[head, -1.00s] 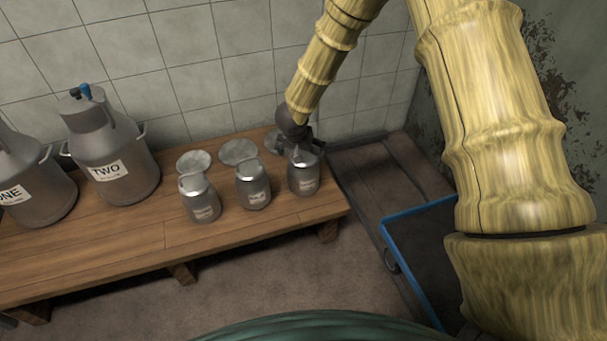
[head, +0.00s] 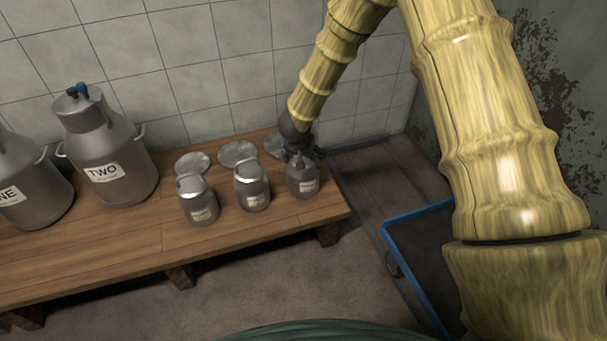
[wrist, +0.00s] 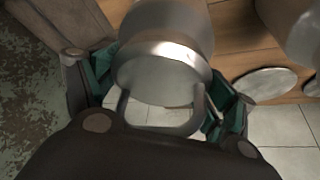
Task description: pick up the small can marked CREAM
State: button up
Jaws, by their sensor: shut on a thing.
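Three small metal cans stand in a row near the right end of the wooden bench. The rightmost small can (head: 303,181) has a white label whose word is too small to read. My gripper (head: 299,150) is at the top of this can and covers part of its neck and mouth. In the wrist view my gripper (wrist: 168,92) has its teal fingers on both sides of the can (wrist: 165,65), shut on it. A looped handle shows at the near side of the can. In the head view the can appears upright and on the bench.
The middle small can (head: 252,188) stands close on the left, the left small can (head: 198,205) beyond it. Flat round lids (head: 238,153) lie behind them. A large can marked TWO (head: 105,165) stands farther left. A blue-rimmed cart (head: 417,212) is right of the bench (head: 100,240).

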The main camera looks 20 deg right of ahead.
jog(key=shift+c, duration=1.2)
jog(key=shift+r, duration=0.2)
